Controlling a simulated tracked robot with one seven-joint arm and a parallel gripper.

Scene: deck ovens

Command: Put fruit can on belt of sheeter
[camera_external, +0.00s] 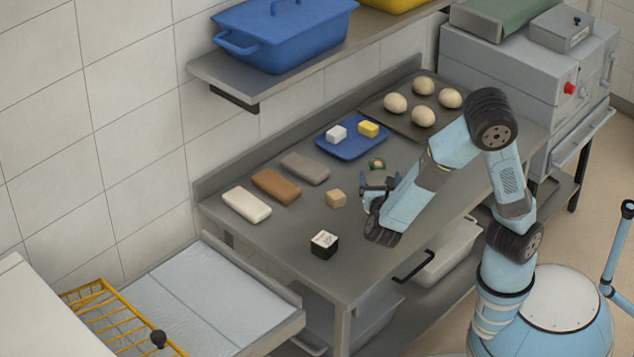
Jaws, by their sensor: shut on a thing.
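My gripper (379,181) is low over the steel table, to the right of its middle. The sheeter stands at the lower left, with a pale flat belt (190,298) and a yellow wire guard (100,300). The visible part of the belt is bare.
The steel table (290,220) holds three loaf-shaped blocks (275,186), a wooden cube (336,198), a black box with a white top (324,244), a blue tray (345,152) with two small blocks, and a dark tray (397,126) of dough balls. A shelf (235,77) overhangs the back.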

